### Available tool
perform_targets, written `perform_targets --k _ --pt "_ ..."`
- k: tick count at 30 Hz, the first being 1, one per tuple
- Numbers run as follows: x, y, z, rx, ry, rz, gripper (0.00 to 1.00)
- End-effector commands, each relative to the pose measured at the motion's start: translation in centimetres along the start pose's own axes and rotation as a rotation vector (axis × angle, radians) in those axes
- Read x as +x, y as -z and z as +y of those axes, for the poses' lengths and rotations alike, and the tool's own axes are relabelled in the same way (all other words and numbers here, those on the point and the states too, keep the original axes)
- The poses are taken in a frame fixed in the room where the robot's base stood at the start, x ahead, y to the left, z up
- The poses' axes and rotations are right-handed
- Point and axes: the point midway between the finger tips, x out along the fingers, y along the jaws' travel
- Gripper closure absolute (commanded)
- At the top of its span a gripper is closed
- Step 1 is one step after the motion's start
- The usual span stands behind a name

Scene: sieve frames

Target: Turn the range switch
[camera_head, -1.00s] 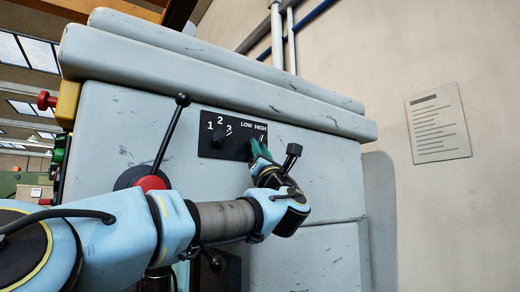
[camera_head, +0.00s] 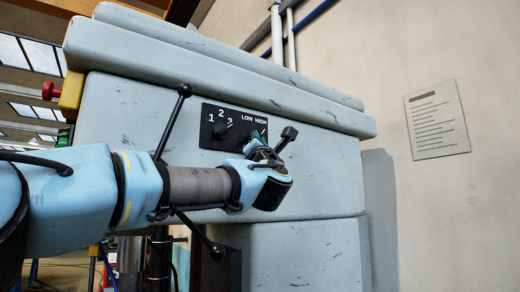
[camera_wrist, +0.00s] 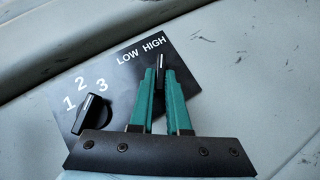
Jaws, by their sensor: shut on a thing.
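The range switch is a small black knob (camera_wrist: 160,65) with a light pointer line, on the black panel (camera_wrist: 75,100) below the LOW and HIGH labels. Its pointer appears turned toward HIGH. My gripper (camera_wrist: 160,76) has its two green fingers on either side of the knob, shut on it. In the head view my gripper (camera_head: 258,137) reaches the panel's right part and hides most of the switch.
A second black knob (camera_wrist: 92,112) with labels 1, 2, 3 sits left of the switch. A black-tipped lever (camera_head: 184,90) rises left of the panel. Another short black lever (camera_head: 289,132) stands close to the right of my gripper. A paper notice (camera_head: 437,118) hangs on the wall.

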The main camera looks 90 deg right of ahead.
Motion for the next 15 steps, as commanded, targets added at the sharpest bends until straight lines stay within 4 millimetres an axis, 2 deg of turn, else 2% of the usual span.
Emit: perform_targets --k 10,11,15 --pt "0.02 -0.11 0.09 0.020 0.019 -0.001 1.00" --pt "0.02 -0.11 0.09 0.019 0.019 -0.001 0.83" --pt "0.02 -0.10 0.08 0.019 0.018 -0.001 0.67"
